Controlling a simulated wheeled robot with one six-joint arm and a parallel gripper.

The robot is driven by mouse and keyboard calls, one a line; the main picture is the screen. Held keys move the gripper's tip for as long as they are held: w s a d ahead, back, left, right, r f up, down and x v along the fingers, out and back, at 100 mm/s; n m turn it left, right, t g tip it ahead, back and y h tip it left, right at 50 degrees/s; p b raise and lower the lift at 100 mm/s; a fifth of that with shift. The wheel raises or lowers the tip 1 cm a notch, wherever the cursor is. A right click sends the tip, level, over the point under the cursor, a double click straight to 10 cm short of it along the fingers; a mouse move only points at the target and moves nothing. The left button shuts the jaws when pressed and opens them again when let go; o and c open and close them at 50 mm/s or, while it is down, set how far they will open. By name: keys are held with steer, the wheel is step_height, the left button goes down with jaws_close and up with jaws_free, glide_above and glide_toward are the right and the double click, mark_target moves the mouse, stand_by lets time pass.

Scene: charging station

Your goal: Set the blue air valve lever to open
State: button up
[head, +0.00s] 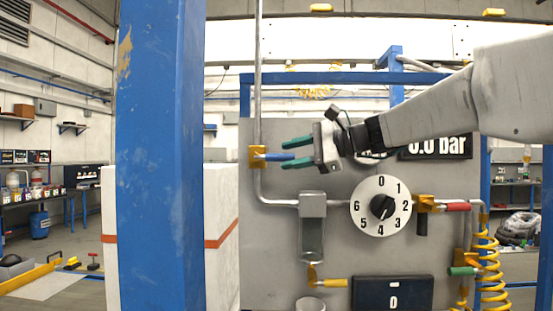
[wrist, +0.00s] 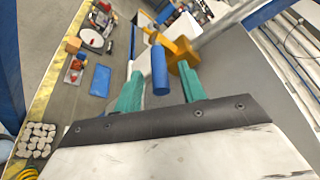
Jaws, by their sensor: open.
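The blue air valve lever (head: 272,156) sticks out to the right from a yellow valve body (head: 256,156) on the vertical pipe at the panel's left side, and lies about level. My gripper (head: 290,149) is open, with its two green fingers pointing left toward the lever. In the head view the lever's end is at the fingertips. In the wrist view the blue lever (wrist: 159,70) lies between the two spread fingers (wrist: 160,88), and the yellow valve body (wrist: 181,52) is just beyond the right finger. I cannot tell whether a finger touches the lever.
A dial (head: 380,206) numbered 0 to 6, a red lever (head: 456,207), a yellow lever (head: 334,283) and a green lever (head: 462,271) are on the grey panel. A pressure display (head: 436,146) reads 0.0 bar, partly covered by my arm. A blue post (head: 160,160) stands left.

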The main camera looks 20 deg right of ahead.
mark_target(279, 158)
steer(key=shift+x, duration=1.95)
jaws_close()
